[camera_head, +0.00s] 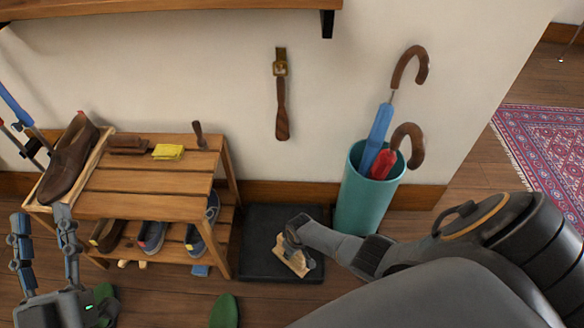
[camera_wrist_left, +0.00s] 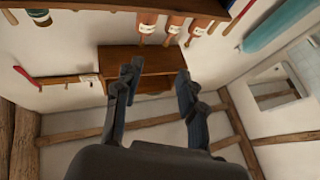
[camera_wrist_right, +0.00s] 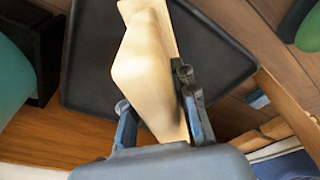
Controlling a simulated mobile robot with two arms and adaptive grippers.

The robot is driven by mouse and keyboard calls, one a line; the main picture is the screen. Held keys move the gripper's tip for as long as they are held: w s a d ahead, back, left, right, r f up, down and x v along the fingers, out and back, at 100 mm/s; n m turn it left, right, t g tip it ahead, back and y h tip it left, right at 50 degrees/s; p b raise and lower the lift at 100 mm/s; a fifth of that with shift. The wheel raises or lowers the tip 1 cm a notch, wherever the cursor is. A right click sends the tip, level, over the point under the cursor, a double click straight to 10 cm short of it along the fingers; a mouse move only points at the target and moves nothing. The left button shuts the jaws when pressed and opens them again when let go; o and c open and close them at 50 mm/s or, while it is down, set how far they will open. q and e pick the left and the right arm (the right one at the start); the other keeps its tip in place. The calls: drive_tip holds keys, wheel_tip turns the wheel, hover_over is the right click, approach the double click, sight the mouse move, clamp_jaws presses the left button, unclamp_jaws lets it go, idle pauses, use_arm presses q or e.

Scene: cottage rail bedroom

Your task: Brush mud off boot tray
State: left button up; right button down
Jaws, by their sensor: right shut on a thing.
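The black boot tray (camera_head: 262,229) lies on the floor between the shoe bench and the teal umbrella stand. It also shows in the right wrist view (camera_wrist_right: 225,62). My right gripper (camera_head: 291,238) is shut on a pale wooden brush (camera_head: 293,259), which is over the front right part of the tray. In the right wrist view the brush (camera_wrist_right: 143,65) sits between the fingers; I cannot tell whether it touches the tray. Its bristles are hidden. No mud shows clearly on the tray. My left gripper (camera_head: 44,225) is open and empty, in front of the bench's left end.
The wooden bench (camera_head: 140,182) holds a brown shoe (camera_head: 68,160), a brown brush (camera_head: 128,144) and a yellow cloth (camera_head: 168,152), with shoes below. The umbrella stand (camera_head: 367,205) is close right of the tray. Green shoes (camera_head: 224,312) lie on the floor in front.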

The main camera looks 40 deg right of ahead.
drive_tip(key=shift+s+a+r+p, duration=0.1)
drive_tip(key=shift+s+a+p, duration=0.25)
drive_tip(key=shift+s, duration=0.2)
drive_tip(key=shift+w+r+p, duration=0.1)
drive_tip(key=shift+r+p, duration=0.35)
use_arm(q)
wheel_tip(320, 180, down, 13)
drive_tip(key=a+g+y+p, duration=0.2)
drive_tip(key=g+y, duration=0.1)
drive_tip(key=g, duration=0.5)
use_arm(e)
drive_tip(key=r, duration=0.2)
drive_tip(key=shift+w+d+r, duration=0.25)
drive_tip(key=shift+r, duration=0.15)
drive_tip(key=shift+r+p, duration=0.85)
drive_tip(key=shift+p, duration=0.25)
use_arm(q)
drive_tip(key=s+a+f+g+y, duration=0.2)
drive_tip(key=s+a+f+g, duration=0.1)
drive_tip(key=s+f+g, duration=0.4)
drive_tip(key=shift+s+a+f+n+g, duration=0.3)
drive_tip(key=shift+s+f+n, duration=0.1)
drive_tip(key=shift+s+f, duration=0.6)
use_arm(e)
drive_tip(key=shift+r, duration=0.1)
use_arm(q)
drive_tip(key=shift+w, duration=0.1)
